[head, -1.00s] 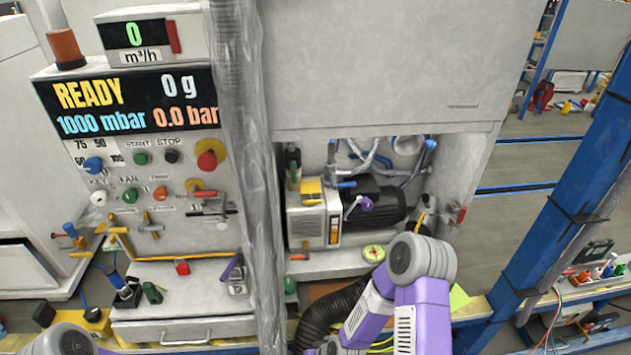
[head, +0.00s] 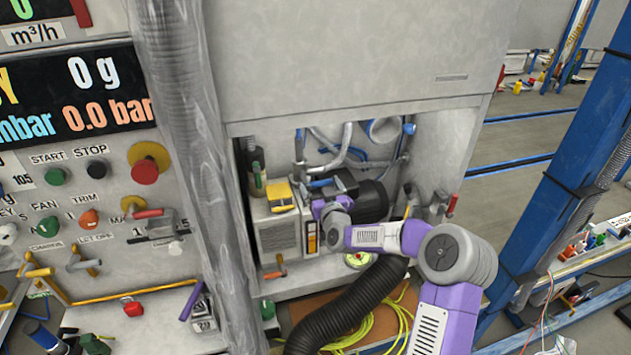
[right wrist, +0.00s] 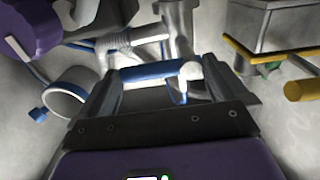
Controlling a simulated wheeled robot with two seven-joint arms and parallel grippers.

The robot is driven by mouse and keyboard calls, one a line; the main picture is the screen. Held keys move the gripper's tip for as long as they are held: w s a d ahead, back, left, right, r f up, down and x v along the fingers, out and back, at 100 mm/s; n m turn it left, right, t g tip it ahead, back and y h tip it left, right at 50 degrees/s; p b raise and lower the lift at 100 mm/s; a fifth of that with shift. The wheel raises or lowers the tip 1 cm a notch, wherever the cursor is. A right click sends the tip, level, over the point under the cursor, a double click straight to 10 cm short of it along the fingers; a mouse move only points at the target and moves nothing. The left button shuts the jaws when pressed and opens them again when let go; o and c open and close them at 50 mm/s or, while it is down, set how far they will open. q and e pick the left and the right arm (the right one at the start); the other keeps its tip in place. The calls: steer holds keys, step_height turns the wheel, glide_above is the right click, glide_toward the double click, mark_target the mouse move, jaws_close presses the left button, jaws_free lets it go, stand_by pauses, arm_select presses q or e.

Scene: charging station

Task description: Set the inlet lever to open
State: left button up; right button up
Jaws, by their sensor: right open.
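The inlet lever, a blue handle (right wrist: 145,72) with a pale end, lies crosswise between the open fingers of my right gripper (right wrist: 158,85) in the right wrist view. It sits by a grey pipe fitting (right wrist: 178,25). I cannot tell whether the fingers touch it. In the head view the blue lever (head: 319,183) shows just left of my dark right gripper (head: 343,182), inside the cabinet opening above the pump. My right arm reaches in from the lower right. My left gripper is out of view.
A pump with a yellow-topped box (head: 281,195) stands close left of my right gripper. Pipes (head: 340,150) run behind it. The cabinet's upper panel (head: 360,60) hangs above. A black hose (head: 345,305) curves below my arm. A control panel (head: 110,190) stands left of the wrapped column.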

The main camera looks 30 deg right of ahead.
mark_target(319, 185)
steer(key=shift+x, duration=1.95)
steer(key=shift+a+f, duration=0.1)
steer(key=c, duration=1.1)
